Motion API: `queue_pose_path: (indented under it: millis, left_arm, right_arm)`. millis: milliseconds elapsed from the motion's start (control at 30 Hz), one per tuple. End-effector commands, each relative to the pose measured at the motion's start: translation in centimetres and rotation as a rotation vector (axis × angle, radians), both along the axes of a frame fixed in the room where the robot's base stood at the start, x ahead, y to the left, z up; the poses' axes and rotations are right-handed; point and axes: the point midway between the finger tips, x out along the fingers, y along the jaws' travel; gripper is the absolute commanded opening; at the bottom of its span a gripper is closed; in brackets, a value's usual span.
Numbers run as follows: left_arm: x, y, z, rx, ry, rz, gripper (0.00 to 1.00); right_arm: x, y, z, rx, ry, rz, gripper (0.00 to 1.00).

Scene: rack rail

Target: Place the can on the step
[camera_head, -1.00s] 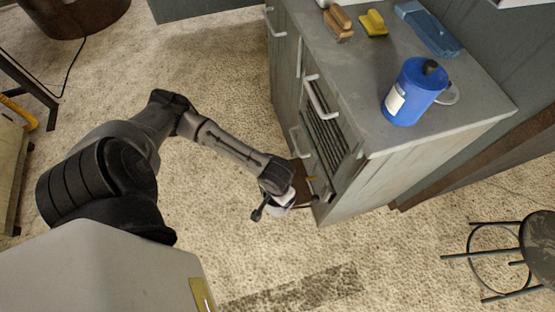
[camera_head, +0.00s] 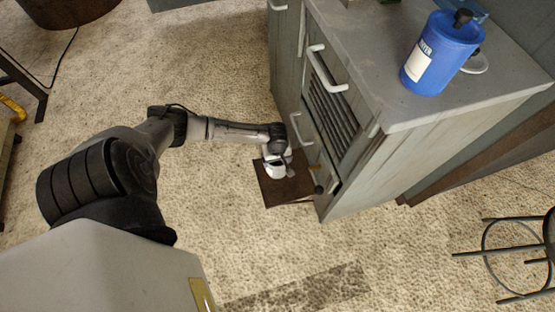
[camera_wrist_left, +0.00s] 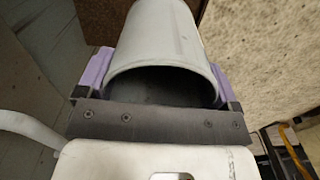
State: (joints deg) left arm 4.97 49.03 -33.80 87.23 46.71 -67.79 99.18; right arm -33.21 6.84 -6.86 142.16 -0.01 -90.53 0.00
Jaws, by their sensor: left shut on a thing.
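The can (camera_wrist_left: 165,38) is a pale grey-white cylinder that fills the middle of the left wrist view. My left gripper (camera_wrist_left: 160,75) is shut on it, with a purple pad on each side. In the head view, the left gripper (camera_head: 277,163) and the small white can (camera_head: 276,171) are over the step (camera_head: 290,194), a flat dark brown square board beside the cabinet. The step also shows at the top of the left wrist view (camera_wrist_left: 98,14). I cannot tell whether the can's lower end touches the step. My right gripper is out of view.
A grey cabinet (camera_head: 385,165) with handles and a slatted front stands just right of the gripper. A blue jug (camera_head: 440,55) stands on its top. A round stool (camera_head: 505,255) is at the right. The speckled floor left of the step is clear.

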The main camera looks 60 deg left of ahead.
Motion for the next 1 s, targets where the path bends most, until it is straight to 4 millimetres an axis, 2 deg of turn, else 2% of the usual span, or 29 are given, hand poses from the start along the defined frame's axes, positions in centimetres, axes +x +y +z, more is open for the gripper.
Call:
queue_pose_path:
  millis: [167, 433, 667, 900, 1000]
  left_arm:
    - [0.1, 0.0, -1.5, 0.000, 0.000, 0.031, 0.59]
    - [0.1, -0.1, -5.8, 0.001, 0.000, 0.030, 0.59]
    - [0.1, -0.1, -7.0, 0.000, 0.000, 0.028, 0.59]
    - [0.1, -0.1, -9.8, 0.000, -0.001, 0.028, 0.59]
    - [0.1, -0.1, -10.1, 0.000, -0.001, 0.028, 0.59]
  right_arm:
    - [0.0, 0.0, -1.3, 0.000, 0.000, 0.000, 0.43]
    - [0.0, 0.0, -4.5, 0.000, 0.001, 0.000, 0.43]
    - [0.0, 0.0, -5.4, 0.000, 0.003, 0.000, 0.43]
    - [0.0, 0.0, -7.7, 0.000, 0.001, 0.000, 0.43]
    - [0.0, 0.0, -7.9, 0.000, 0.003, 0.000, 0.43]
